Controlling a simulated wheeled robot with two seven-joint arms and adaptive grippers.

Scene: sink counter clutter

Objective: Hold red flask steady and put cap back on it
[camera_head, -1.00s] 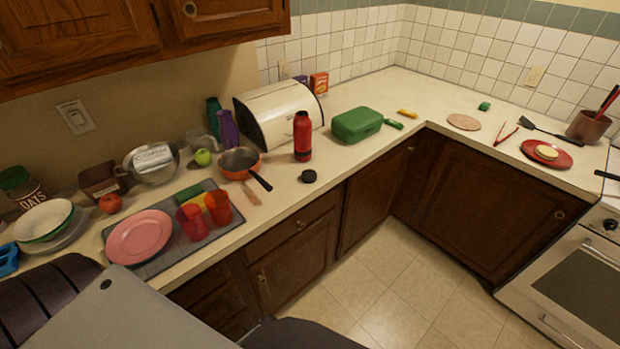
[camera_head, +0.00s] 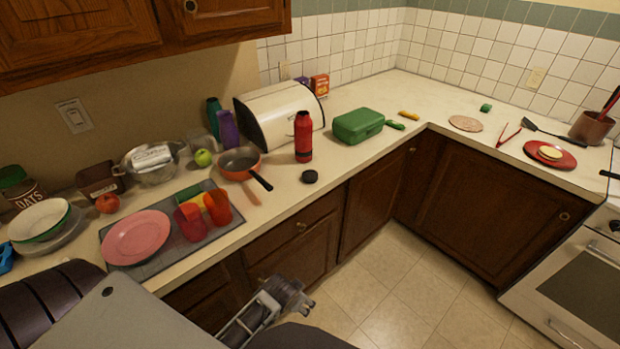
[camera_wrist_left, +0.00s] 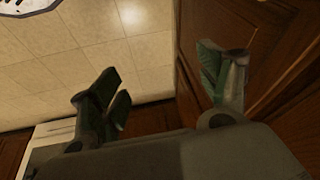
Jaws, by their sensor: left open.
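The red flask (camera_head: 303,138) stands upright on the counter in front of the bread bin, in the head view. Its narrower top shows no black cap on it. The black cap (camera_head: 309,177) lies on the counter near the front edge, just in front of the flask and apart from it. My left gripper (camera_head: 292,296) is low in front of the cabinets, below the counter edge and well away from both. In the left wrist view its fingers (camera_wrist_left: 163,80) are spread with nothing between them, over floor tiles and beside a cabinet. My right gripper is not in view.
An orange pan (camera_head: 240,163) with its handle toward the edge is left of the cap. A green lunch box (camera_head: 357,125) is right of the flask, and the bread bin (camera_head: 285,110) is behind it. Counter around the cap is clear. Red cups (camera_head: 191,222) stand farther left.

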